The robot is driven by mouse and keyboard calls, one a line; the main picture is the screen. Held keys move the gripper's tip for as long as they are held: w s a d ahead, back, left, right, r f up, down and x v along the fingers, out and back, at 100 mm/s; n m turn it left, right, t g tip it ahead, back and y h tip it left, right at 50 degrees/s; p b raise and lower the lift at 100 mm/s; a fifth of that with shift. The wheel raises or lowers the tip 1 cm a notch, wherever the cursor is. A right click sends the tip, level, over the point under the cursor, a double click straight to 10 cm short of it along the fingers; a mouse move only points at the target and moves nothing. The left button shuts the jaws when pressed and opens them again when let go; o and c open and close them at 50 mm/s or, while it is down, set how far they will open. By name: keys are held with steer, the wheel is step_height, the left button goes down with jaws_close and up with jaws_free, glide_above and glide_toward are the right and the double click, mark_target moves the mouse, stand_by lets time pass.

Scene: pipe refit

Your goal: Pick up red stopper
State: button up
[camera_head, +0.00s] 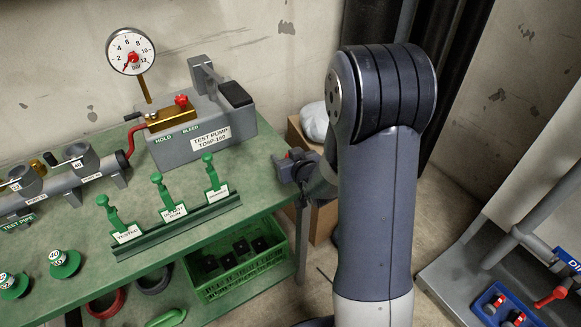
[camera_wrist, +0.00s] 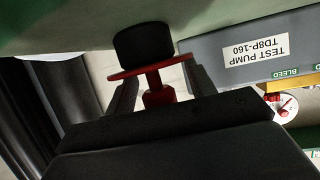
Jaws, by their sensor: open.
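The red stopper (camera_wrist: 152,69) has a black plug end, a thin red disc and a short red stem. In the wrist view it sits between the two fingers of my gripper (camera_wrist: 157,80), with its stem toward the palm. The fingers stand apart on either side of it, and I see no clear grip on it. In the head view my gripper (camera_head: 291,168) is at the right end of the green bench (camera_head: 240,217), with a small bit of red at it. My arm hides part of that area, and I cannot tell whether the stopper touches the bench.
The grey test pump (camera_head: 205,130) stands on the bench left of my gripper, and it also shows in the wrist view (camera_wrist: 215,75). A rack with green levers (camera_head: 170,228) lies along the bench front. A green crate (camera_head: 238,275) is below. A cardboard box (camera_head: 322,222) stands behind my arm.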

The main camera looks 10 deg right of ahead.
steer(key=shift+c, duration=0.5)
jaws_close()
